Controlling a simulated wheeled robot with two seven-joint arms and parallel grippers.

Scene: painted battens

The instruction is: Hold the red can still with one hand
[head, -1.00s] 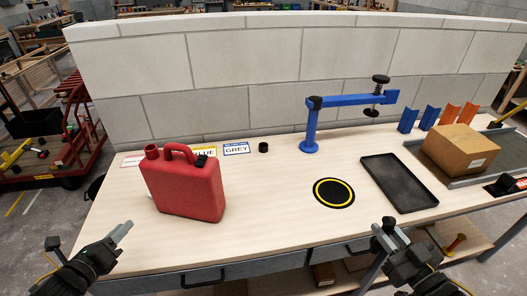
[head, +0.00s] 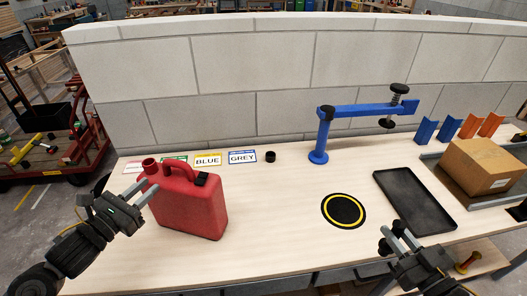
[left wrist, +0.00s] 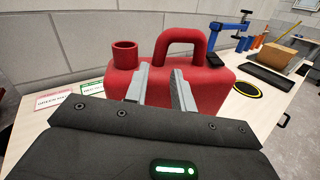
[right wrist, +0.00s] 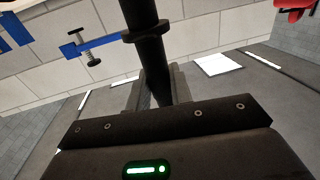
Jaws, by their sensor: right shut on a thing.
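The red can (head: 190,205) stands upright on the left of the bench, with a handle and an open round spout on top. It also fills the middle of the left wrist view (left wrist: 208,92). My left gripper (head: 148,187) is at the can's left side, below the spout. Its two fingers (left wrist: 160,88) are apart with the can's red body just beyond their tips; I cannot tell whether they touch it. My right gripper (head: 393,232) is over the bench's front edge, shut on a black rod with a collar (right wrist: 143,35). The rod's lower end is hidden.
Label cards (head: 208,160) and a small black cap (head: 270,157) lie behind the can. A blue clamp arm (head: 320,140), a black-and-yellow ring mark (head: 343,211), a dark tray (head: 415,203) and a cardboard box (head: 483,165) are to the right. The bench between can and ring is clear.

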